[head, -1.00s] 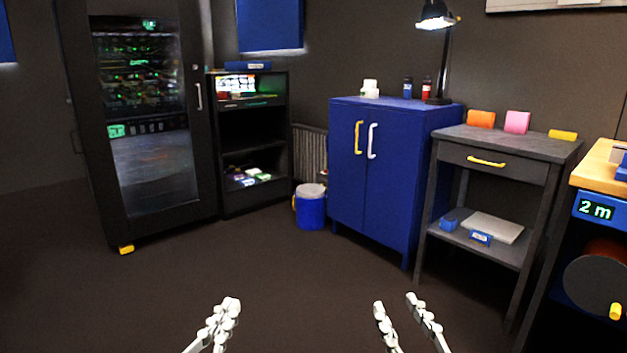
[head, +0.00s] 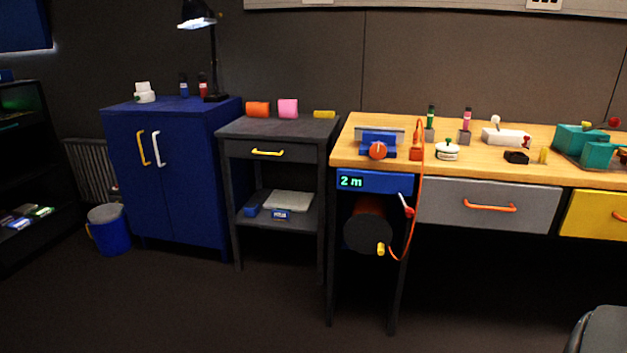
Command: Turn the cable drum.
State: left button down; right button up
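The cable drum (head: 367,231) hangs under the left end of the wooden workbench. It has a dark round face with a small yellow crank knob (head: 380,249) at its lower right. Above it a blue display (head: 375,182) reads "2 m". An orange cable (head: 417,200) runs from near the drum up to the bench top, and a red and white piece (head: 406,206) sits beside the drum. Neither of my grippers shows in the head view now.
The workbench (head: 460,171) carries a blue vise-like device (head: 378,142) and several small items. A grey side table (head: 280,128) and a blue cabinet (head: 170,180) stand to the left. A dark seat (head: 600,332) is at the lower right. The floor in front is clear.

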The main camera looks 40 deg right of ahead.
aim_at(367, 231)
jog(key=z, duration=1.5)
